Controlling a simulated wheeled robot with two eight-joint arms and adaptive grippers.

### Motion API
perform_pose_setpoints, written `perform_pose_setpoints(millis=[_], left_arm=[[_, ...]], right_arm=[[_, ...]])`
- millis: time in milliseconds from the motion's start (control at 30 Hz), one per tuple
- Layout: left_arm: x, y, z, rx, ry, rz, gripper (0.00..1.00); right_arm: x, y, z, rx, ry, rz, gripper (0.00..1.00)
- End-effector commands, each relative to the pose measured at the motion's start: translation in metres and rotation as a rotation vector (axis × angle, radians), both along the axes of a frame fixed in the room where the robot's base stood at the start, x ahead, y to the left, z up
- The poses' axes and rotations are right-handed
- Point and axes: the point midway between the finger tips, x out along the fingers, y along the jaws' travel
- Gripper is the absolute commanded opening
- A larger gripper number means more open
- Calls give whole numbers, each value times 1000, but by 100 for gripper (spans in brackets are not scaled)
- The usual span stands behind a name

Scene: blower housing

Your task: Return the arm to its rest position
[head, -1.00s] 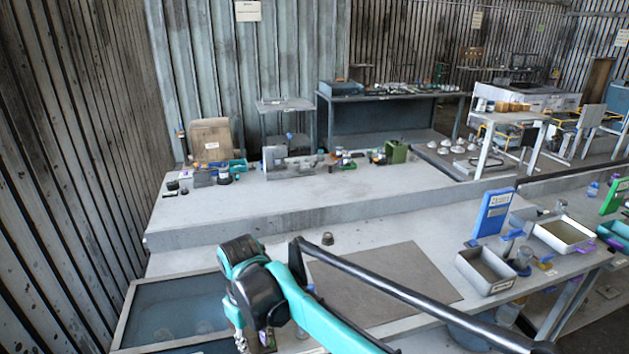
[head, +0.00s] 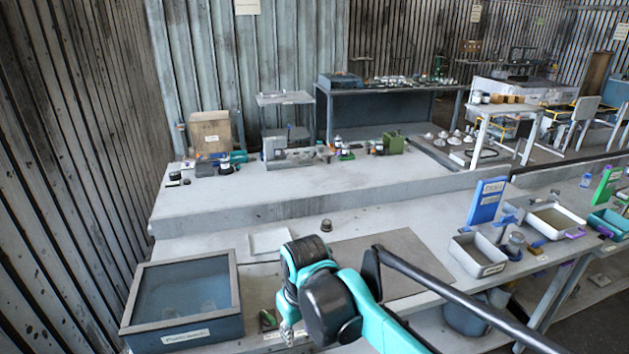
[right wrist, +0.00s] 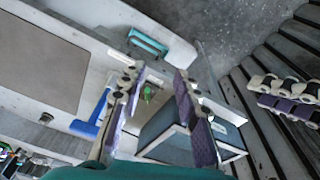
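My right arm (head: 375,325), teal and black, reaches in from the bottom right of the head view. Its gripper (head: 289,331) hangs low over the front bench, just right of a blue-topped box, mostly hidden behind the wrist. In the right wrist view my right gripper (right wrist: 160,108) has its two purple-padded fingers well apart, with nothing visibly held between them. A small green thing (right wrist: 148,92) shows beyond the fingers. My left gripper (right wrist: 287,97) appears at the right edge of the right wrist view; its opening is unclear. It does not show in the head view.
The blue-topped box (head: 231,330) with a grey rim stands at the bench's left end. A flat white tray (head: 268,240), a dark small cylinder (head: 326,226) and a grey mat (head: 410,255) lie near the arm. Grey bins (head: 478,256) and a blue panel (head: 487,201) stand right.

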Motion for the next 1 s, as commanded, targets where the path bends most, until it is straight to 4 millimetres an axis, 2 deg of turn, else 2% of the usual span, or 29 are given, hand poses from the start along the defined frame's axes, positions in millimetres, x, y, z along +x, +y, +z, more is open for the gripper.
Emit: perform_pose_setpoints(millis=[233,400,500,700,1000], left_arm=[[0,0,0,0,0,0,32],[0,0,0,0,0,0,32],[0,0,-1,0,0,0,32],[0,0,-1,0,0,0,32],[0,0,-1,0,0,0,32]], right_arm=[[-28,-93,4,71,-146,-221,32],[-61,-158,-9,121,-286,-408,32],[-78,-184,-20,140,-355,-493,32],[-94,-208,-34,159,-431,-580,32],[-96,-211,-35,160,-438,-588,32]])
